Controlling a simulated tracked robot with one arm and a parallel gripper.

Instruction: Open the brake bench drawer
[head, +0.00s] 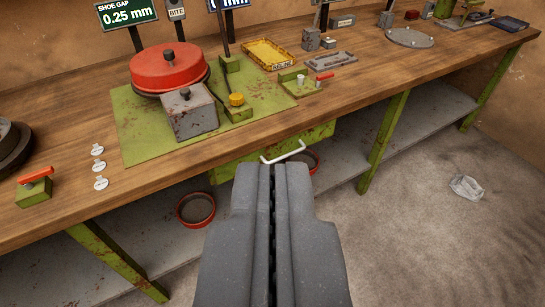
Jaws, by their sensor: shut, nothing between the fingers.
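The brake bench drawer (236,167) is a green, worn front under the wooden bench top, at the middle of the head view. Its pale bar handle (284,152) sticks out at the drawer's right part. My gripper (272,168) is shut and empty. Its fingertips appear just below the handle in the picture; I cannot tell how far apart they are in depth. The gripper hides the lower part of the drawer front. The drawer looks shut, but its edges are partly hidden.
Green legs (385,140) and a low grey shelf with red rings (195,209) stand below. The floor at right is mostly clear.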

